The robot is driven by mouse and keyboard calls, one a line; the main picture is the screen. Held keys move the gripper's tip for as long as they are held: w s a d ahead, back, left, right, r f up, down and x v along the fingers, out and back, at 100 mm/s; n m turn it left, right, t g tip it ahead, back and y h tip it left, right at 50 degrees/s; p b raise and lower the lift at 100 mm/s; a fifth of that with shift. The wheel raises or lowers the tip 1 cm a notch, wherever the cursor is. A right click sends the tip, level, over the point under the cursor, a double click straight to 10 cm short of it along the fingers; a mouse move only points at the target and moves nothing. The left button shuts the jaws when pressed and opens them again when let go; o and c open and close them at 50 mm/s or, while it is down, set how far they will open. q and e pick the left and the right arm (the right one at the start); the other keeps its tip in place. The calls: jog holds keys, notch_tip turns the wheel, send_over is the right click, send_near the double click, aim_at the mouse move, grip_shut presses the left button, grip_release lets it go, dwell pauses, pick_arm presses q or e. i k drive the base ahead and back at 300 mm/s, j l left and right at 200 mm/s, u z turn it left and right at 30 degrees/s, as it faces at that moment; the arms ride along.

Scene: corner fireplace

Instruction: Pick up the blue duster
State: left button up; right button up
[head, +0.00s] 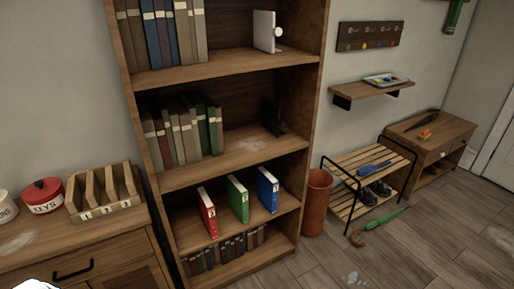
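A blue object that looks like the duster (375,167) lies on the upper slatted shelf of the shoe rack (348,163), right of centre in the head view. It is small at this distance, so its details are unclear.
A bookcase (225,68) fills the middle, with a terracotta bin (316,203) beside it. Dark shoes (376,192) sit on the rack's lower shelf. A low wooden bench (445,130) stands right. Floor in front looks mostly open.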

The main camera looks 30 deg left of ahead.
aim_at(365, 170)
jog(key=i+l+z, duration=0.35)
jog(key=i, duration=0.65)
jog(key=i+l+z, duration=0.1)
jog(key=i+z, duration=0.3)
jog(key=i, duration=0.6)
jog(key=i+j+z, duration=0.2)
jog(key=i, duration=1.5)
jog(key=i+l+u, duration=0.1)
jog(key=i+u, duration=0.3)
jog(key=i+l+u, duration=0.2)
jog(key=i+u, duration=0.2)
jog(key=i+l+u, duration=0.4)
